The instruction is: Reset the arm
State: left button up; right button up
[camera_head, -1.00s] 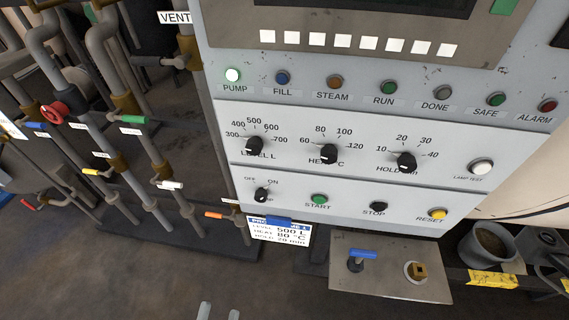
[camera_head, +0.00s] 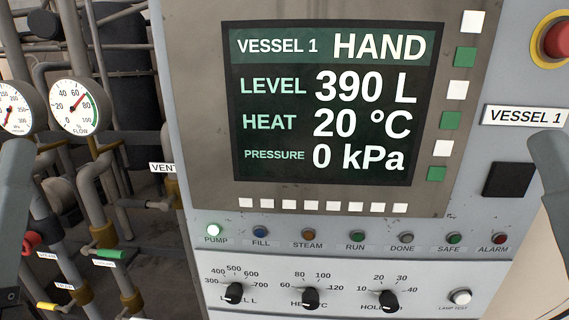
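Grey parts of my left arm (camera_head: 12,225) and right arm (camera_head: 552,180) show at the left and right edges of the head view. I see no gripper fingertips, so my grippers are out of view. Both visible arm parts are in front of the machine, and I cannot tell whether they touch anything. The control panel's screen (camera_head: 330,100) reads VESSEL 1 HAND, level 390 L, heat 20 °C, pressure 0 kPa. The PUMP lamp (camera_head: 213,231) is lit bright; the other lamps in its row look dim.
Three black knobs, for level (camera_head: 233,293), heat (camera_head: 310,298) and hold (camera_head: 389,300), sit low on the panel. A red emergency button (camera_head: 558,41) is at the upper right. Pipes, valves and a flow gauge (camera_head: 75,106) stand at the left.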

pick_arm(q)
jog(key=d+r+m+h, duration=0.1)
jog(key=d+m+h, duration=0.4)
jog(key=h, duration=0.4)
notch_tip(320, 180, up, 38)
jog(key=t+p, duration=0.1)
jog(key=p, duration=3.6)
jog(key=shift+r+p, duration=0.15)
jog(key=shift+p, duration=0.25)
